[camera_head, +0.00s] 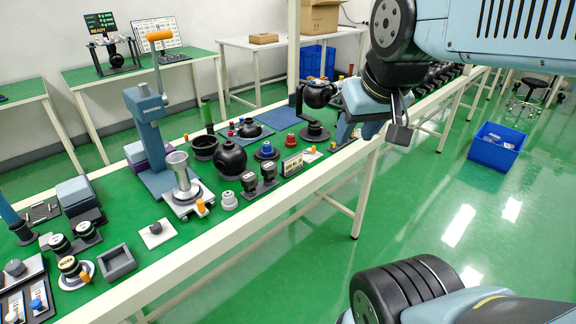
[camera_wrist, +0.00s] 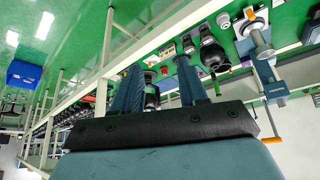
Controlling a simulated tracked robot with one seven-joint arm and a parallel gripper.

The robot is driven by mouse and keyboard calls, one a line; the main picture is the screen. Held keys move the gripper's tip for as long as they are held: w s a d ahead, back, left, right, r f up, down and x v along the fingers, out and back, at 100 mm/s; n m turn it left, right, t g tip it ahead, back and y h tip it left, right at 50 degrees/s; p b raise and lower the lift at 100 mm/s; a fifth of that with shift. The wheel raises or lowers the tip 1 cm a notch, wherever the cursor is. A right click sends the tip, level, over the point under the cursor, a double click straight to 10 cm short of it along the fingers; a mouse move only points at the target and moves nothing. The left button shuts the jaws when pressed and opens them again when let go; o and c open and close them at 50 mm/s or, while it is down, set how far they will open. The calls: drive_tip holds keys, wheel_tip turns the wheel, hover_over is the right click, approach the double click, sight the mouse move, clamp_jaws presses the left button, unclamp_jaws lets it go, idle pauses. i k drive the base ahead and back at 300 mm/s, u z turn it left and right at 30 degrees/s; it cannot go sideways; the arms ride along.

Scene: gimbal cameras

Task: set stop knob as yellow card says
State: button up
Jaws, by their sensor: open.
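My gripper (camera_wrist: 158,68) shows in the wrist view with its two dark fingers spread apart and nothing between them. In the head view it is over the front edge of the green bench, right of the black sphere stand. A small framed card (camera_head: 292,164) stands on the bench; its colour and text are too small to be sure of. A grey knob on a white plate (camera_head: 156,231) sits near the front edge. At the lower left are panels with a grey knob (camera_head: 15,267) and a blue knob (camera_head: 37,304). I cannot tell which is the stop knob.
A blue-grey press (camera_head: 149,135) with an orange-tipped lever rises from the bench. A black round flask (camera_head: 230,158) and several small parts crowd the bench beside it. A blue bin (camera_head: 497,146) stands on the open green floor at right.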

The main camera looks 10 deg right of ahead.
sight(156, 228)
drive_tip(key=z, duration=0.95)
drive_tip(key=k, duration=1.65)
drive_tip(key=u, duration=1.35)
drive_tip(key=i, duration=1)
drive_tip(key=u, duration=0.05)
